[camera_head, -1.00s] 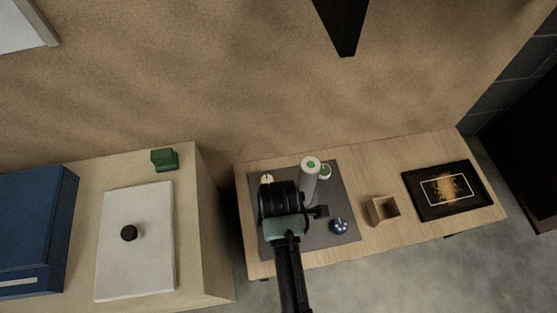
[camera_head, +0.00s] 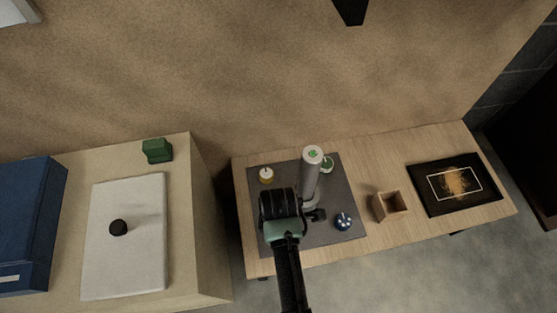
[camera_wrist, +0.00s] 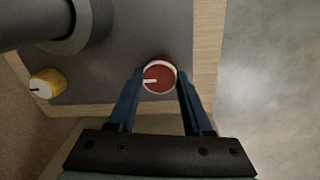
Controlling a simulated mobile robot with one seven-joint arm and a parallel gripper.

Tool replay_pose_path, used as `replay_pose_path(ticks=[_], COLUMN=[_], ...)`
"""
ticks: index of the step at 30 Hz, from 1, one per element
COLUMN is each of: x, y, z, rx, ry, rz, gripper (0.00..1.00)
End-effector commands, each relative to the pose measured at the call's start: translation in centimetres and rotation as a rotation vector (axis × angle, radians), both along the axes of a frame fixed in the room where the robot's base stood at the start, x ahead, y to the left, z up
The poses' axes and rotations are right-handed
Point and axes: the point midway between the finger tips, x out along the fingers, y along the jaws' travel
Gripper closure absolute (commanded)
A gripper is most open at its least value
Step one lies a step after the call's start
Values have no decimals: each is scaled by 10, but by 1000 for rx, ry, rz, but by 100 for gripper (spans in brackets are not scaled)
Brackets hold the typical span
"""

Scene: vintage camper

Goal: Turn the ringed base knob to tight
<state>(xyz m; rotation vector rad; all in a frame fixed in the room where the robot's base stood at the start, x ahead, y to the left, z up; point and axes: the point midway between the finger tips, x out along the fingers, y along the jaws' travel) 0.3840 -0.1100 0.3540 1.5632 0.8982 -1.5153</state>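A round red knob (camera_wrist: 160,76) with a pale ring around its edge and a white pointer line shows on the dark grey panel (camera_wrist: 130,65) in the wrist view. The pointer aims left. My gripper (camera_wrist: 160,72) has its two blue fingers apart, one on each side of the red knob. I cannot tell whether they touch it. In the head view my wrist hides the red knob. A grey upright post (camera_head: 311,178) stands on the panel, and its lower end shows at the wrist view's upper left.
Yellow (camera_head: 266,175), green (camera_head: 327,165) and blue (camera_head: 343,222) knobs sit around the post. A small open wooden box (camera_head: 389,207) and a black framed picture (camera_head: 455,187) lie to the right on the wooden table. A counter with a white board (camera_head: 125,260) stands left.

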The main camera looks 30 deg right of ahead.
Motion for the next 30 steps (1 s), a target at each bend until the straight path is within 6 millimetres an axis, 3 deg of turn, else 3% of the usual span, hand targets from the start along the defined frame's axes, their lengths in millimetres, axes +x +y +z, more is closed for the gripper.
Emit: replay_pose_path(ticks=[1, 6, 8, 20, 30], x=[0, 0, 0, -1, -1], y=[0, 0, 0, 1, 2], z=[0, 0, 0, 3, 6], rx=[0, 0, 1, 2, 1], ry=[1, 1, 2, 4, 6], rz=[0, 0, 0, -73, -335], gripper=[61, 92, 100, 100, 100])
